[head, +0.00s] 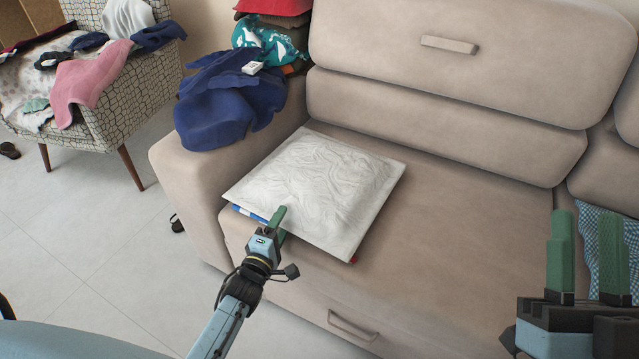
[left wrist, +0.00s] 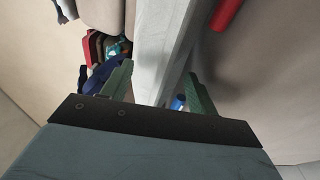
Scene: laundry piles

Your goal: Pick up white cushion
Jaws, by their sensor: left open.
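A white, wrinkled, square cushion (head: 322,187) lies flat on the left end of the beige sofa seat. Something blue and something red show under its near edge. My left gripper (head: 278,218) is at the cushion's near left edge, with green fingers open. In the left wrist view, the cushion's pale edge (left wrist: 165,50) runs between the two open fingers (left wrist: 160,88); I cannot tell if they touch it. My right gripper (head: 586,255) is at the lower right, its two green fingers apart and empty, away from the cushion.
The beige sofa (head: 460,210) has clear seat to the right of the cushion. Dark blue cloth (head: 225,100) lies over its left arm beside piled clothes. A patterned armchair (head: 130,95) with clothes stands at the upper left. Blue patterned cloth (head: 591,240) lies behind my right gripper.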

